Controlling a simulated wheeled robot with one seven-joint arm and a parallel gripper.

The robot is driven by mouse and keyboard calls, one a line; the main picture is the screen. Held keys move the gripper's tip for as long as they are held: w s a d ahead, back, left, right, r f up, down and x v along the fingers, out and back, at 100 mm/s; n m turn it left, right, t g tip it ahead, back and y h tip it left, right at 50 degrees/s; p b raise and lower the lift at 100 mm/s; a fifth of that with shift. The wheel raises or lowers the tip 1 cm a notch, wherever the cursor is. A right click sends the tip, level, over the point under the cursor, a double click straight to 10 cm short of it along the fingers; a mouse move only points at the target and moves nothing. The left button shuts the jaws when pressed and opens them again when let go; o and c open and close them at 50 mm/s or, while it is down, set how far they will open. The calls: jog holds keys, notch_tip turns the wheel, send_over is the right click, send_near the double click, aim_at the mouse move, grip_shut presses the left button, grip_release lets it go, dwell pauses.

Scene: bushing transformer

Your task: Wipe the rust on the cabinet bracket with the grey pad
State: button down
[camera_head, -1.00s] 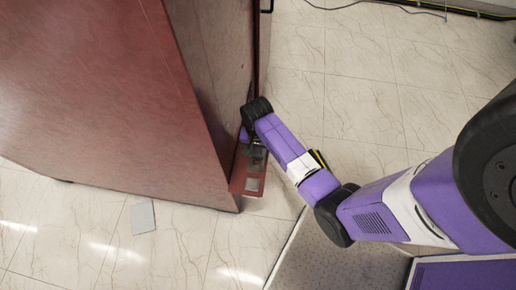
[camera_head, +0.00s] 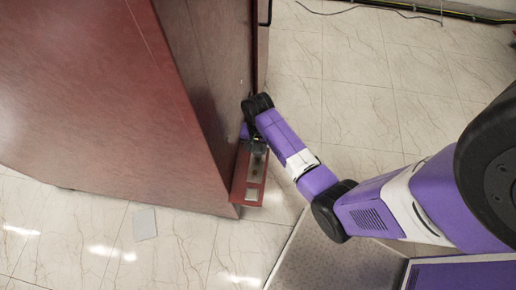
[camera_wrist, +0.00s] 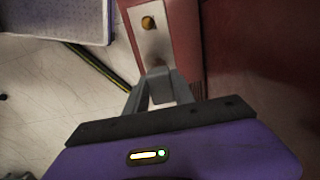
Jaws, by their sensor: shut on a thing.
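The cabinet bracket (camera_head: 240,184) is a red ledge low on the corner of the dark red cabinet (camera_head: 110,90). It bears a pale metal plate, which also shows in the wrist view (camera_wrist: 149,45). A round orange-brown spot (camera_wrist: 148,22) is on that plate, seemingly the rust. My gripper (camera_wrist: 157,78) is over the cabinet-side part of the bracket, with the spot beyond its fingertips. It is shut on the grey pad, which is mostly hidden between and below the fingers. I cannot tell whether the pad touches the plate.
The cabinet wall stands close beside my gripper. A flat grey square (camera_head: 145,223) lies on the tiled floor at the lower left. A cable (camera_head: 370,8) runs along the back. The floor right of the cabinet is open.

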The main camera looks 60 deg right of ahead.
aim_at(258, 148)
jog(key=shift+r+p, duration=1.3)
jog(key=shift+r, duration=0.4)
